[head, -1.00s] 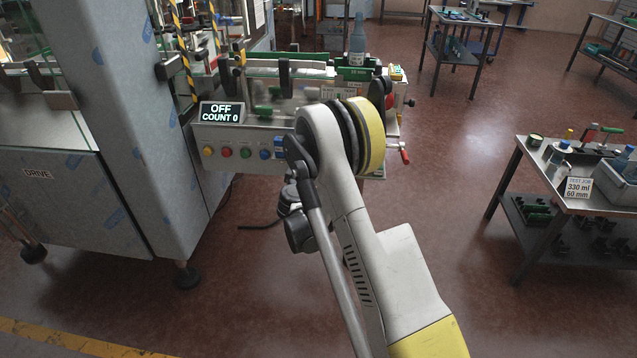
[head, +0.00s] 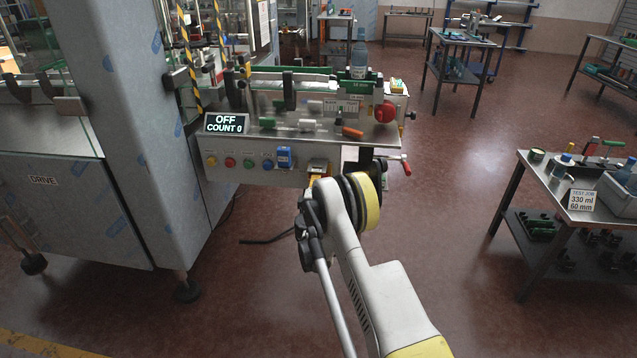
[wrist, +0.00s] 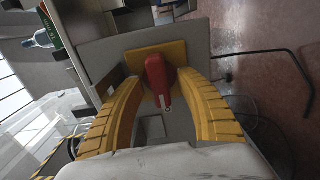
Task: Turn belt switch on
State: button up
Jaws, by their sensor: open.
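In the wrist view a red switch handle (wrist: 160,80) stands on a yellow plate (wrist: 174,52) on the machine's grey panel. My gripper (wrist: 159,88) has its yellow padded fingers apart, one on each side of the red handle. The handle lies between the fingers, and I see no clear contact. In the head view my arm hides most of the gripper and the red handle cannot be made out. The display (head: 227,123) on the conveyor reads OFF and COUNT 0.
Coloured buttons and a blue switch (head: 285,157) line the conveyor's front panel. A red round knob (head: 384,111) and a bottle (head: 359,57) are above. A tall cabinet (head: 125,140) stands left; a work table (head: 530,158) stands right. Floor between is open.

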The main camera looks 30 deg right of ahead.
jog(key=shift+w+d, duration=0.35)
jog(key=shift+w, duration=0.2)
grip_shut()
